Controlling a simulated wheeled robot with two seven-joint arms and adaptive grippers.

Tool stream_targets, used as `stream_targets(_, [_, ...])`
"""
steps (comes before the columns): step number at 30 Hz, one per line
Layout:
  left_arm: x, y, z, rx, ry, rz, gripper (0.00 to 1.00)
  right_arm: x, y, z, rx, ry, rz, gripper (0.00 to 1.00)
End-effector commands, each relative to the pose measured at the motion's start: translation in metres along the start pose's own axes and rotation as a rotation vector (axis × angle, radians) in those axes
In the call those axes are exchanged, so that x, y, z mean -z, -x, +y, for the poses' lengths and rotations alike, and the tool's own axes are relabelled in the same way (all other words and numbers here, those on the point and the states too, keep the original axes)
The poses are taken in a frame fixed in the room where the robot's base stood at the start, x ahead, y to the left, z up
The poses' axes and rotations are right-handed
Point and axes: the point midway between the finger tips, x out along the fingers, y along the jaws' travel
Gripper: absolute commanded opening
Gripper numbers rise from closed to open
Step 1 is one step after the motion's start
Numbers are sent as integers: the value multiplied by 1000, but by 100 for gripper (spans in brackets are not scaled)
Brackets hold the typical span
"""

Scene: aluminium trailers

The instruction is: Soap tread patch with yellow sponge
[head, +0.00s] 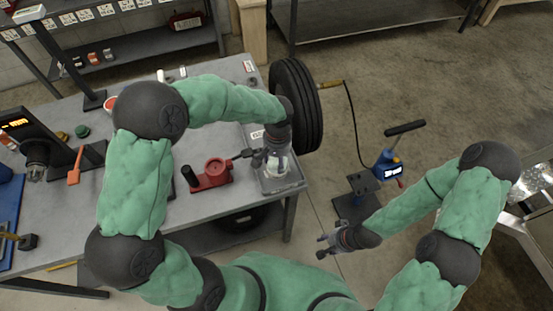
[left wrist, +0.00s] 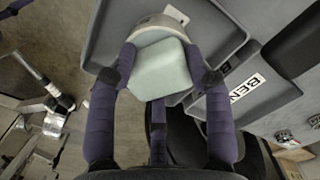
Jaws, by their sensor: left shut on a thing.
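My left gripper (head: 277,160) is over the right end of the grey bench, shut on a pale green-white block-like thing (left wrist: 160,70). Its fingers grip it from both sides in the left wrist view. It looks pale, not yellow, and I cannot tell exactly what it is. The black tyre (head: 312,105) stands upright at the bench's right edge, its grooved tread showing, just beyond my left gripper. I cannot make out a separate tread patch or a yellow sponge. My right gripper (head: 328,243) is open and empty, low over the floor right of the bench.
A grey tray (head: 292,183) lies under my left gripper; a tray rim (left wrist: 98,55) also shows in the left wrist view. A red tool (head: 212,175) stands left of it on the bench (head: 100,205). A blue device (head: 388,165) stands on the floor at right.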

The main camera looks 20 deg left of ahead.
Motion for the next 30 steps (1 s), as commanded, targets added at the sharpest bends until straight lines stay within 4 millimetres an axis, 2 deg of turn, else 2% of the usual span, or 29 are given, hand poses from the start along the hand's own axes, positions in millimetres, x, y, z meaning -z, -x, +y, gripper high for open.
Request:
stream_targets(17, [-1, 0, 0, 1, -1, -4, 25, 0, 1, 0, 0, 0, 0, 40])
stream_targets(30, [-1, 30, 0, 0, -1, -1, 25, -1, 21, -7, 0, 0, 0, 40])
